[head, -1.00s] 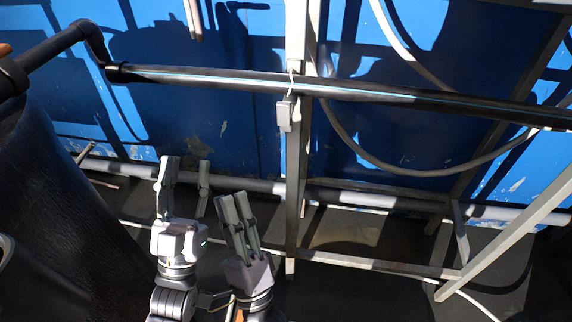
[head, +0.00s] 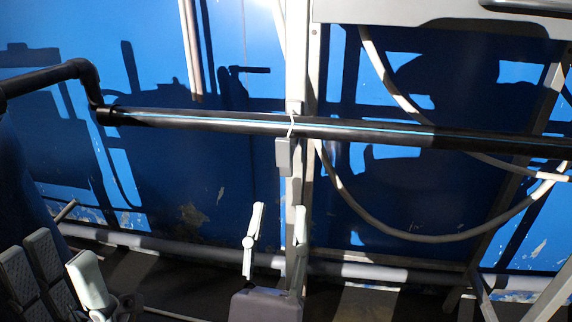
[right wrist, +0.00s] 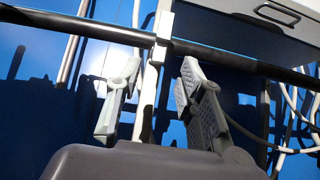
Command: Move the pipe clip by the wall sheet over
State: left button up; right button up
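The pipe clip, a small grey block (head: 284,155), hangs just below the black pipe (head: 220,122). A thin pale loop above it crosses the pipe beside the upright post. In the right wrist view the clip (right wrist: 158,54) shows beyond the fingers. My right gripper (head: 275,222) is open and empty below the clip, its fingers pointing up and apart from it. These fingers also show in the right wrist view (right wrist: 158,85). My left gripper (head: 68,265) is at the lower left, fingers apart and empty, partly cut off by the frame. The blue wall sheet (head: 235,170) stands behind the pipe.
A pale upright post (head: 310,80) stands close beside the clip. A grey hose (head: 420,237) loops at the right. A lower grey pipe (head: 200,252) runs along the wall's foot. A pale panel (head: 410,12) is at the upper right.

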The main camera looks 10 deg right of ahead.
aim_at(285, 171)
jog(key=x, duration=0.8)
jog(key=shift+r, duration=0.1)
grip_shut()
